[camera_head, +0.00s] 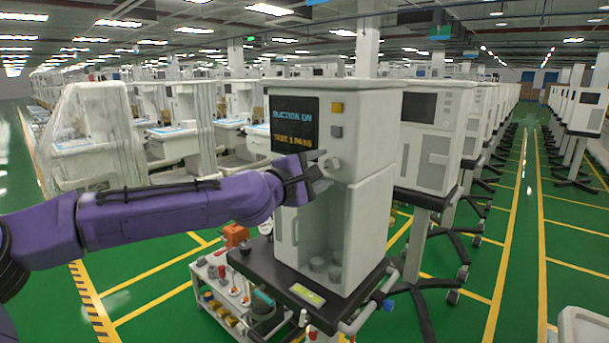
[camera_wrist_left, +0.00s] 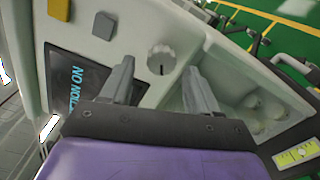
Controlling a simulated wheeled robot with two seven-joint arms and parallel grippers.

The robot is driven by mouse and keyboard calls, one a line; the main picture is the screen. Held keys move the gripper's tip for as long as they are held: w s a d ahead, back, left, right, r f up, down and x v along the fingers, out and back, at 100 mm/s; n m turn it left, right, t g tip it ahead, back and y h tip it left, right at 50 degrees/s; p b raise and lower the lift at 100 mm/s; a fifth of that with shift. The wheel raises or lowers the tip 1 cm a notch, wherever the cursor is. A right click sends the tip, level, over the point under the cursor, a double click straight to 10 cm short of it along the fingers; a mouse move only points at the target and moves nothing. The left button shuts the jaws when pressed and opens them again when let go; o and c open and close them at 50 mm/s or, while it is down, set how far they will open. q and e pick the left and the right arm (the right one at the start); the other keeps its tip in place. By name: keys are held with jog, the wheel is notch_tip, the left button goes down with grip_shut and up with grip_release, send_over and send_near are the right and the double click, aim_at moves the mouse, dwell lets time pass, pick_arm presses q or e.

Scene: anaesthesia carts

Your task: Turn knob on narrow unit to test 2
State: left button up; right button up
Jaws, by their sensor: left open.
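The narrow unit (camera_head: 372,130) is a tall white cabinet with a dark screen (camera_head: 294,124) that reads "SUCTION ON" and, below it, what looks like "TEST 1 PASS". Its round pale knob (camera_head: 331,163) sits below and right of the screen. In the left wrist view the knob (camera_wrist_left: 161,56) has a dark mark on its lower part. My purple left gripper (camera_head: 312,171) is at the unit's front, close to the knob. In the left wrist view its two grey fingers (camera_wrist_left: 159,68) are apart, with the knob showing between their tips; I cannot tell whether they touch it. My right gripper is not in view.
A yellow button (camera_head: 337,107) and a grey button (camera_head: 336,132) are right of the screen. Below is an open recess with jars (camera_head: 318,264). A cart (camera_head: 215,275) with small items stands at lower left. Another white unit (camera_head: 424,140) stands close on the right.

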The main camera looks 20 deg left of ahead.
pick_arm(q)
jog(key=v, duration=0.8)
jog(key=shift+a+r, duration=0.1)
